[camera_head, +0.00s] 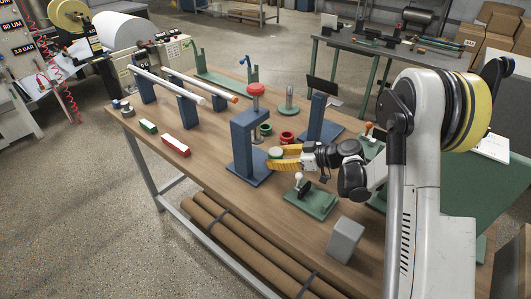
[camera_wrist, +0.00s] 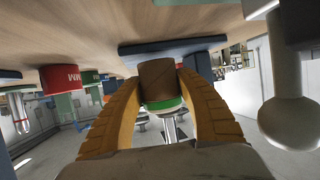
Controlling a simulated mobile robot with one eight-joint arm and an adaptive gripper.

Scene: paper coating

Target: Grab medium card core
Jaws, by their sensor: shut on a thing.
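A brown card core with a green band (camera_wrist: 160,82) is between the two yellow fingers of my gripper (camera_wrist: 158,90) in the wrist view. The fingers are closed around its sides. I cannot read a size mark on the held core. A red piece with white letters (camera_wrist: 60,79) and a green piece (camera_wrist: 91,77) stand to the left in the wrist view.
The blue stand with a red knob (camera_head: 248,140) is close to the left of my gripper. Red rings (camera_head: 287,137) and a green one (camera_head: 265,129) are behind it. A green base with a white-knobbed lever (camera_head: 312,199) and a grey block (camera_head: 345,240) are in front.

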